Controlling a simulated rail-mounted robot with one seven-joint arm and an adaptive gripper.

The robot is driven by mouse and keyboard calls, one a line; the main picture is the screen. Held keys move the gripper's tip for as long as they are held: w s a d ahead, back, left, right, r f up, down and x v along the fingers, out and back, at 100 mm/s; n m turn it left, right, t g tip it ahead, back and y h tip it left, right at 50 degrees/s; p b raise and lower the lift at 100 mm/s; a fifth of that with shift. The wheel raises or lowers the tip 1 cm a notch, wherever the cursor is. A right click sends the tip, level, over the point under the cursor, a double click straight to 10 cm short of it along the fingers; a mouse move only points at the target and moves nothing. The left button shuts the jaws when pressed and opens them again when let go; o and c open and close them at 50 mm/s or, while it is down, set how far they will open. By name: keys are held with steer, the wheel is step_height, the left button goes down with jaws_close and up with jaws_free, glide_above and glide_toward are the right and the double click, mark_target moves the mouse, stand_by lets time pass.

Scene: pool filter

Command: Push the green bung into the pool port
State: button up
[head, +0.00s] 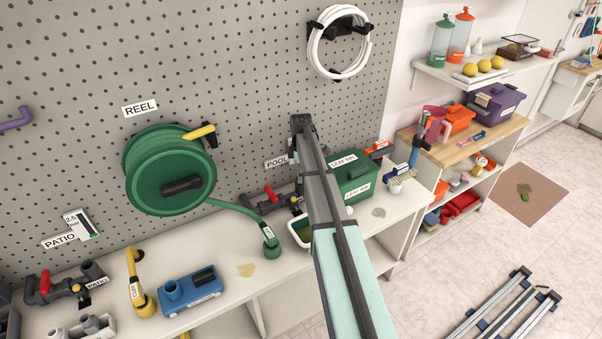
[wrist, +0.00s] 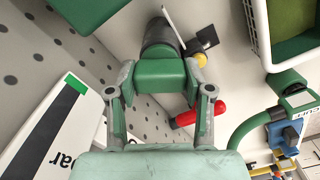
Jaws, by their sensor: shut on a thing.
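In the wrist view my gripper (wrist: 162,92) is shut on the green bung (wrist: 160,76), with one finger on each side of it. The bung is at the mouth of a dark grey pipe end, the pool port (wrist: 158,36). The two look in line and close together; how deep the bung sits cannot be told. In the head view the POOL label (head: 277,162) is on the pegboard, above pipework with a red valve handle (head: 262,194). My arm hides the gripper and the bung there.
A red handle (wrist: 198,115) and a white tub (wrist: 262,40) are close to the gripper. A green hose (head: 238,212) runs from the reel (head: 168,170) to the bench. A green box (head: 352,181) stands right of my arm. The blue device (head: 191,291) is at the bench front.

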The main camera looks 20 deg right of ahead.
steer(key=shift+f, duration=0.25)
steer(key=o, duration=1.2)
steer(key=shift+r, duration=0.1)
steer(key=shift+r+p, duration=1.2)
steer(key=shift+r, duration=1.25)
steer(key=shift+r, duration=0.15)
